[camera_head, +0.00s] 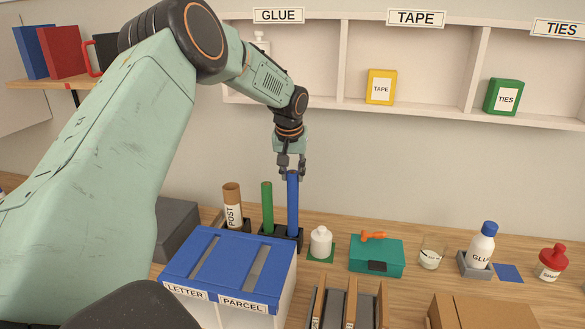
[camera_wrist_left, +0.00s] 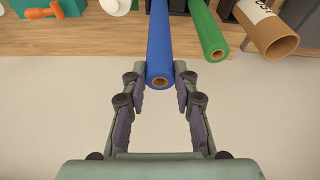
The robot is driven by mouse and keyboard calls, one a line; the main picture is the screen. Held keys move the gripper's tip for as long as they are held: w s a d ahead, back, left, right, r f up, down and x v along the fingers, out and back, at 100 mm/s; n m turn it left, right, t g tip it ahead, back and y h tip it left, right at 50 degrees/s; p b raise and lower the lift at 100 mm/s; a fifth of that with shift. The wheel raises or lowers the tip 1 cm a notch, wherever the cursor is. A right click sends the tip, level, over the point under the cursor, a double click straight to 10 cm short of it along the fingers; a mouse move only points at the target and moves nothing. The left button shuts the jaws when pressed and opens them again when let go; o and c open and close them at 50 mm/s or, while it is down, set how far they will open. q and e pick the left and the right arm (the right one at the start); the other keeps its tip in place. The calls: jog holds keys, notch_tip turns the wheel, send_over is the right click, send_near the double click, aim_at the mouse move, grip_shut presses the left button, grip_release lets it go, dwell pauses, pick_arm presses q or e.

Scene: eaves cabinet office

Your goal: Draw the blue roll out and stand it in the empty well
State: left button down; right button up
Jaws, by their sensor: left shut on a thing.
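The blue roll (camera_head: 292,207) stands upright at the back of the desk, its lower end at the dark holder (camera_head: 299,240). It also shows in the left wrist view (camera_wrist_left: 159,45), with its open end between the fingers. My left gripper (camera_head: 291,174) is above it, shut on its top end. A green roll (camera_head: 267,205) stands just left of the blue one, also in the left wrist view (camera_wrist_left: 208,32). A brown POST tube (camera_head: 232,205) stands further left. I cannot make out the empty well or whether the blue roll's foot is raised. My right gripper is not in view.
A blue-lidded LETTER/PARCEL box (camera_head: 284,262) stands in front of the rolls. A white bottle (camera_head: 320,243) and a teal box (camera_head: 376,262) with an orange tool stand to the right. Wall shelves (camera_head: 343,60) hang behind.

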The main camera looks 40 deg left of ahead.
aim_at(292, 179)
pick_arm(q)
jog(key=shift+s+d+f, duration=0.1)
jog(key=shift+f, duration=0.45)
jog(key=shift+s+d+f, duration=0.1)
jog(key=shift+f, duration=0.4)
jog(key=shift+b+x, duration=0.45)
jog(key=shift+x, duration=0.6)
jog(key=shift+s, duration=0.15)
jog(key=shift+d+r, duration=0.1)
jog(key=shift+r, duration=0.05)
jog(key=shift+f+p, duration=0.25)
jog(key=shift+p, duration=0.15)
